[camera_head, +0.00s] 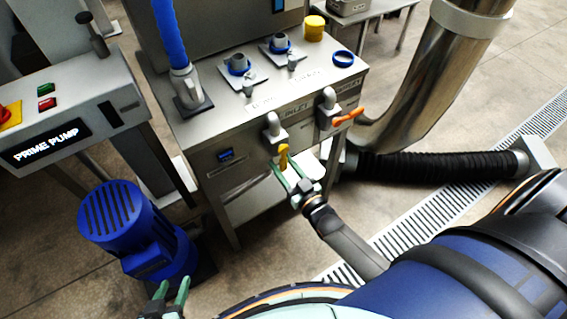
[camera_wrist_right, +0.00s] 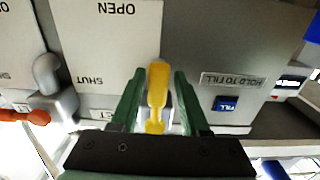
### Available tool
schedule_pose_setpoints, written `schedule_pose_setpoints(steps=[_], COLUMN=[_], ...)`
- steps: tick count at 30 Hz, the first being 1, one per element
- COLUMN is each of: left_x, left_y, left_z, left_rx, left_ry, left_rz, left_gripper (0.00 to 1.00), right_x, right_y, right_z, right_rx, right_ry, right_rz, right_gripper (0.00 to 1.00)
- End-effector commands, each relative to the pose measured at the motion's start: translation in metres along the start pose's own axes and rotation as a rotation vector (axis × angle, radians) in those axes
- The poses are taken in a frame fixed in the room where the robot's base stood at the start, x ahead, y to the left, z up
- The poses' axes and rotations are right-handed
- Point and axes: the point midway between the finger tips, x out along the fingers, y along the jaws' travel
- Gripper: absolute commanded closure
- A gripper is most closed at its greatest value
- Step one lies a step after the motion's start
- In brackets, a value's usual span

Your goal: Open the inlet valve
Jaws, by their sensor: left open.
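A valve with a yellow handle (camera_head: 284,158) is on the front of the steel cabinet (camera_head: 225,125). The handle hangs roughly downward under a grey valve body (camera_head: 274,131). My right gripper (camera_head: 293,180) is at this handle, its green fingers open on either side. The right wrist view shows the yellow handle (camera_wrist_right: 158,92) between the fingers (camera_wrist_right: 158,100), with small gaps. A plate (camera_wrist_right: 105,45) beside it reads OPEN and SHUT, upside down. My left gripper (camera_head: 175,295) is open and empty at the bottom left.
A second valve with an orange handle (camera_head: 348,116) is just right of the yellow one. A blue motor (camera_head: 125,220) stands on the floor at left. A PRIME PUMP panel (camera_head: 55,145) is beyond it. A black hose (camera_head: 435,166) runs along the floor right.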

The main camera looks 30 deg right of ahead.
Motion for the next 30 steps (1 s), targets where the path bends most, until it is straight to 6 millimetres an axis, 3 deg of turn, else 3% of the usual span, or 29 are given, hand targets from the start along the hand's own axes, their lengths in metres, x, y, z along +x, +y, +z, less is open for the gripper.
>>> schedule_pose_setpoints(steps=[3,14,30], left_x=[0.000,-0.001,-0.005], left_y=[0.000,0.000,0.001], left_z=[-0.001,-0.002,-0.009], left_rx=[0.000,0.000,0.001], left_ry=[0.002,0.002,0.001], left_rz=[0.000,0.000,0.001], left_gripper=[0.50,0.50,0.50], right_x=[0.000,-0.009,-0.112], right_y=[0.001,0.001,0.001], right_z=[0.000,0.000,0.000], right_rx=[-0.002,-0.004,-0.003], right_ry=[0.000,-0.001,-0.001], right_rz=[0.000,0.001,0.001], right_gripper=[0.41,0.41,0.41])
